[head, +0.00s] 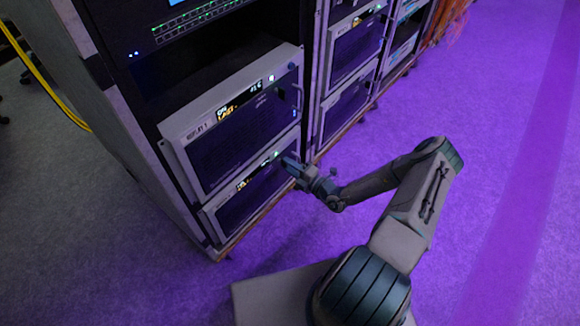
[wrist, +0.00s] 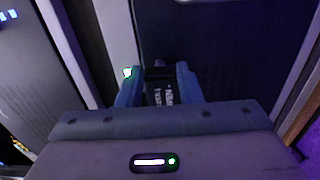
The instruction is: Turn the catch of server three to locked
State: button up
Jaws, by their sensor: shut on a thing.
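My gripper (head: 289,163) is at the right end of the lower rack unit (head: 235,207), low in the near rack. In the wrist view my gripper (wrist: 158,84) has its two blue fingers closed around a small dark piece, which I take to be the catch (wrist: 160,93). White lettering shows on or just behind it, too small to read. The fingers and palm hide most of the catch, so I cannot tell its turned position. The lower unit's name is not readable, so I cannot confirm that it is server three. A green-white light (wrist: 128,72) glows beside the left finger.
A larger unit (head: 240,130) with a lit display sits directly above. The neighbouring rack (head: 345,75) stands close on the right, with a narrow gap between. A yellow cable (head: 45,80) hangs at the left. The purple-lit floor at right is open.

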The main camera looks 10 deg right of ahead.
jog(key=shift+a, duration=0.1)
jog(key=o, duration=1)
jog(key=p+v, duration=0.2)
jog(key=v, duration=1.2)
